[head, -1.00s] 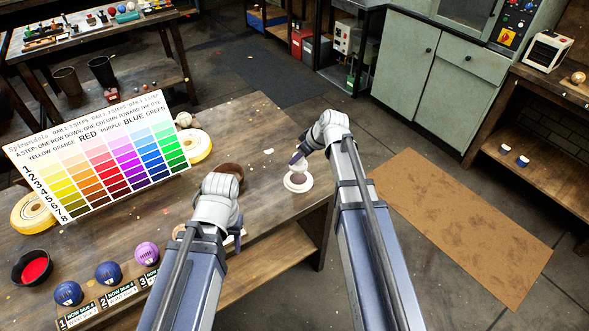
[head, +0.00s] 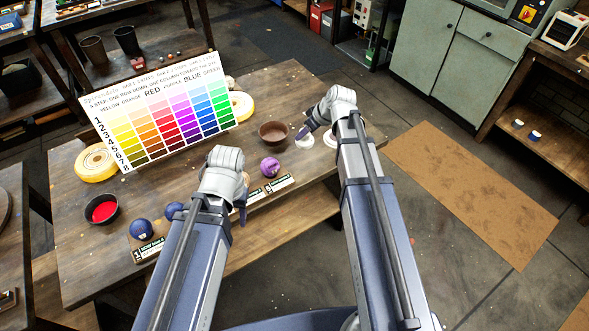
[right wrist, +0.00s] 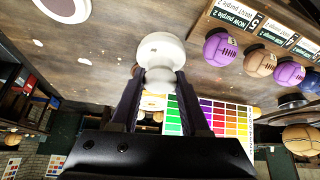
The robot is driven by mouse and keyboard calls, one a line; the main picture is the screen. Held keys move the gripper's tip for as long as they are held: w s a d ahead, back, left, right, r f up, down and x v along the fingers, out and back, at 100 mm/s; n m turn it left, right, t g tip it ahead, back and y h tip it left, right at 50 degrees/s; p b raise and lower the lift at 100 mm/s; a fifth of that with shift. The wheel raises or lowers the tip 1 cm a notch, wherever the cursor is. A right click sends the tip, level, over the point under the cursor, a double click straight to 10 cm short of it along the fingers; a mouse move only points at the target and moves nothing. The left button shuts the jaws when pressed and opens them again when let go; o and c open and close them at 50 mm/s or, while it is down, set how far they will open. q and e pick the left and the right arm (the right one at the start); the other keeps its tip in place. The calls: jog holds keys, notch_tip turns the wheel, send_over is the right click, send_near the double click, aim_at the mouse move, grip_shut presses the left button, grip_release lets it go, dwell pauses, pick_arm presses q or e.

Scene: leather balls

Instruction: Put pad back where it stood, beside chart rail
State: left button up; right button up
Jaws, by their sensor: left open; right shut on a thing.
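The white pad (head: 305,141) is in my right gripper (head: 303,133), low over the table's right part or touching it; I cannot tell which. In the right wrist view the round white pad (right wrist: 160,48) has a narrower knob, and the fingers (right wrist: 158,78) are shut on it. The colour chart (head: 165,112) stands tilted on the table to the left, its rail hidden from me; it also shows behind the fingers in the wrist view (right wrist: 225,118). My left gripper (head: 241,212) is open, near the table's front edge by the cards, mostly hidden by its arm.
A white dish (head: 329,138) is just right of the pad, partly behind my right arm. A brown bowl (head: 273,133) is left of it. Yellow rolls (head: 97,162) flank the chart.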

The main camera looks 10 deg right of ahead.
jog(key=shift+f+b, duration=5.05)
jog(key=shift+f, duration=0.1)
jog(key=shift+f, duration=0.15)
jog(key=o, duration=1.2)
